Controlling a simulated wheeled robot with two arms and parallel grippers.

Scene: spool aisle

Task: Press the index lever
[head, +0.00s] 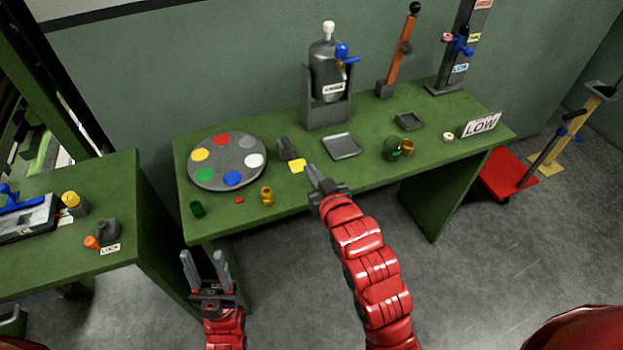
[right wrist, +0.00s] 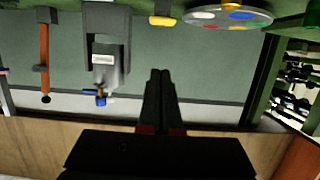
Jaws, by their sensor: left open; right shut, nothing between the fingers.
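A round grey disc (head: 228,160) with several coloured spots lies on the left part of the green table; it also shows upside down in the right wrist view (right wrist: 226,17). To its right stands a dark block (head: 286,149) with a yellow pad (head: 298,166) in front, which looks like the index lever. The yellow pad shows at the top of the right wrist view (right wrist: 162,20). My right gripper (head: 311,174) is shut and empty, its tips close to the pad's right side; contact cannot be told. My left gripper (head: 204,262) is open and empty before the table's front edge.
Green cup (head: 197,209), red piece (head: 239,200) and brass piece (head: 267,195) stand near the front edge. A tank in a stand (head: 327,80), grey tray (head: 342,146), green jar (head: 391,149) and LOW sign (head: 481,125) are further right. A second green table (head: 130,190) is at left.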

